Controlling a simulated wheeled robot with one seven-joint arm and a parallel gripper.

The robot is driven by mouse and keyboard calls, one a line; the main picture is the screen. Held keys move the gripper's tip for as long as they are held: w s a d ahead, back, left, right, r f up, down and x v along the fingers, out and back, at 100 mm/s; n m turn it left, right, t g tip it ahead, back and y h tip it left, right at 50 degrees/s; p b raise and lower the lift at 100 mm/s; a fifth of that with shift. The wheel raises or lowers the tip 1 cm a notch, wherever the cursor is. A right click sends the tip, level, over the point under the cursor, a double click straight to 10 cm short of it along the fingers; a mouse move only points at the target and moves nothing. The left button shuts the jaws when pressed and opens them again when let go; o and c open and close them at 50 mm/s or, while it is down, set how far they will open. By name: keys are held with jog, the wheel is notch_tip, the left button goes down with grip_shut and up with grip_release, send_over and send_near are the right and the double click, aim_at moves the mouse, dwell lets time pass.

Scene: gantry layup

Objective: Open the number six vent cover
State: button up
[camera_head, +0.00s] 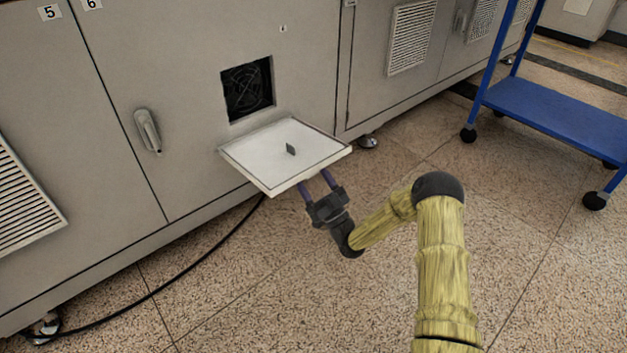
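The number six vent cover (262,157) is a white square panel on the grey cabinet door marked 6 (91,4). It is swung down and out, lying nearly flat, with its inner face up and a small dark tab (291,149) on it. The square opening (247,88) above it is uncovered and shows a dark fan. My gripper (316,185) is at the cover's front right edge. Its two fingers are apart with nothing seen between them. Their tips meet the edge in the picture; I cannot tell whether they touch or reach under it.
A door handle (147,130) is left of the opening. A black cable (190,270) runs along the floor by the cabinet's base. A blue wheeled cart (560,110) stands at the upper right. The speckled floor right of my gripper is clear.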

jog(key=shift+s+f, duration=0.1)
jog(key=p+v, duration=0.7)
jog(key=v, duration=1)
jog(key=shift+d, duration=0.15)
